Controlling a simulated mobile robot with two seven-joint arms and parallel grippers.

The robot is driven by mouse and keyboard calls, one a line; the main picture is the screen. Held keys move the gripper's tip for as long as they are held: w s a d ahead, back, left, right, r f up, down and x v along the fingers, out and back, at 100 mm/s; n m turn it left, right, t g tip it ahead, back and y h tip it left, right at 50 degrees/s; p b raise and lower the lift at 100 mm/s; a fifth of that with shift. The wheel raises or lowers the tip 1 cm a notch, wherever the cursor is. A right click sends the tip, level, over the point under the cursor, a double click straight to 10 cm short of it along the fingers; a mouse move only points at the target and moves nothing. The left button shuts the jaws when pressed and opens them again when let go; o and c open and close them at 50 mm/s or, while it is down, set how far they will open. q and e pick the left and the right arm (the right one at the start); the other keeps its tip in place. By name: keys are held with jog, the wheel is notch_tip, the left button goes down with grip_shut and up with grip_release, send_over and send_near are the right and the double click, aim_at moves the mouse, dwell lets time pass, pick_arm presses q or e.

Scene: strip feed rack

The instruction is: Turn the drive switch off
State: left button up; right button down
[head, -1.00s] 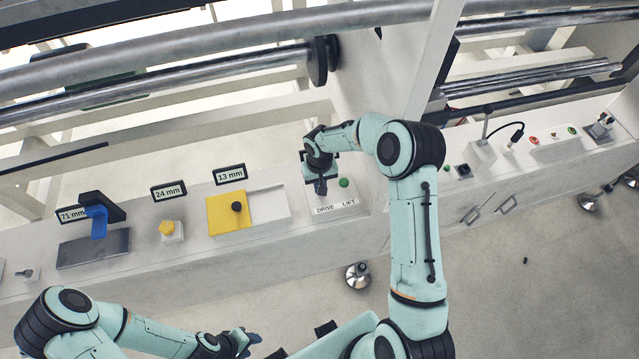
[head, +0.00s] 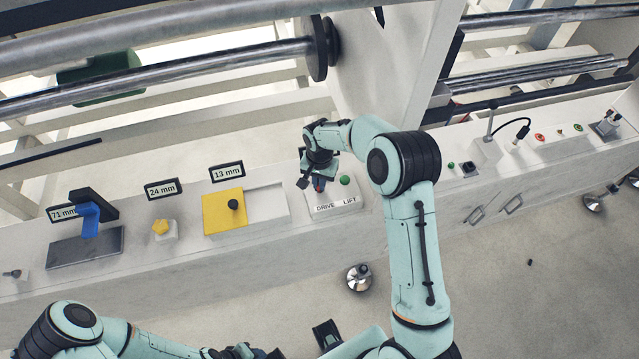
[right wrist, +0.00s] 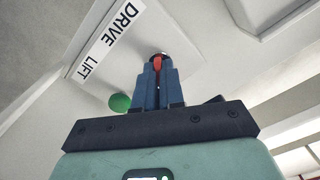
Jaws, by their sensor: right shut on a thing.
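The white control box (head: 345,205) has a label reading DRIVE and LIFT, and a green button (head: 345,180) on the LIFT side. My right gripper (head: 319,186) is over the DRIVE side of the box. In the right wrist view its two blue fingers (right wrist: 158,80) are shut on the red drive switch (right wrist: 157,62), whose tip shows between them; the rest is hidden. The green button (right wrist: 120,102) and the DRIVE LIFT label (right wrist: 107,40) also show there. My left gripper (head: 240,351) is at the bottom edge, partly cut off, away from the bench.
Left of the box are a yellow plate with a black knob (head: 233,205), a yellow knob (head: 160,227) and a blue part (head: 89,218), with mm displays behind. More controls (head: 560,132) stand to the right. Metal rollers (head: 170,77) run behind the bench.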

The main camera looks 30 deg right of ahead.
jog(key=m, duration=0.2)
jog(key=shift+m, duration=0.4)
jog(key=m, duration=0.2)
jog(key=shift+m, duration=0.4)
jog(key=m, duration=0.2)
jog(key=shift+r+m, duration=0.1)
jog(key=shift+m, duration=0.2)
jog(key=shift+w+m+p, duration=0.1)
jog(key=shift+m+p, duration=0.25)
jog(key=shift+m, duration=1.15)
jog(key=c, duration=1.2)
grip_release()
jog(key=shift+c, duration=0.2)
